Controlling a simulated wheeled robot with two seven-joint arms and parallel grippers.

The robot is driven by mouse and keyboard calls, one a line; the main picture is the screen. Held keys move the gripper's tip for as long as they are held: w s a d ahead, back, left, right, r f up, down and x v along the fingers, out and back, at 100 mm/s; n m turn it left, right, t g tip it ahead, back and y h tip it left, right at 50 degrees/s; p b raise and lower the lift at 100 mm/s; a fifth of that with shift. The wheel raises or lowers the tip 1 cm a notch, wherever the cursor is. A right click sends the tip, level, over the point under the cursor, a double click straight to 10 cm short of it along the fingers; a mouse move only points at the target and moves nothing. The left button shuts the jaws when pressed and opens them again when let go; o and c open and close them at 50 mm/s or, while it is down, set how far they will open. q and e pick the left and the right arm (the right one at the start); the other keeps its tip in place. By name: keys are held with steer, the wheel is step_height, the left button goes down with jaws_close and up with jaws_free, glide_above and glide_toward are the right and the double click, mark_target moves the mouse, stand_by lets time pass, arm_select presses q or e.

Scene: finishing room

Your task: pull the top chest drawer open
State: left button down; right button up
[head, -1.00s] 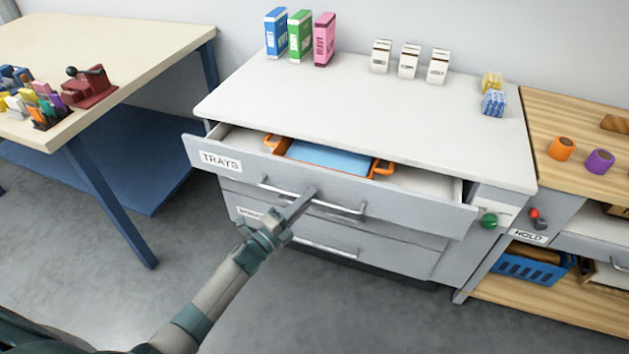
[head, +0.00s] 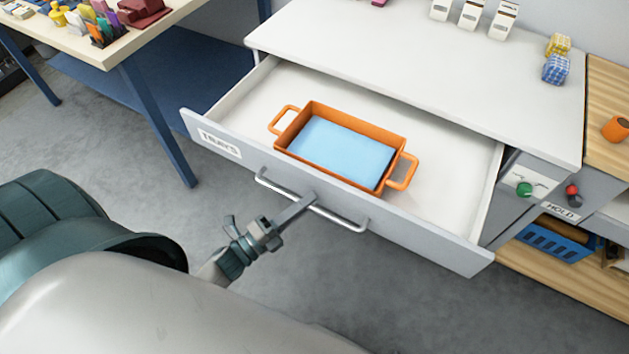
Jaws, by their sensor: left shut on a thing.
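The top chest drawer (head: 225,150), labelled TRAYS, stands well out from the white-topped chest (head: 420,65). Its silver bar handle (head: 345,219) runs along the front. My left gripper (head: 308,203) is shut on the handle near its middle. Inside the drawer is an orange tray (head: 397,143) with two loop handles and a light blue surface inside it. My right gripper is not in view.
A green knob (head: 524,189) and a red knob (head: 572,190) are right of the drawer. A blue basket (head: 555,246) sits on the lower wooden shelf at right. A blue-legged table (head: 160,120) stands at left. Grey floor is clear in front.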

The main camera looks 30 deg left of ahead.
arm_select(q)
steer(key=shift+s, duration=0.45)
steer(key=c, duration=2.1)
jaws_free()
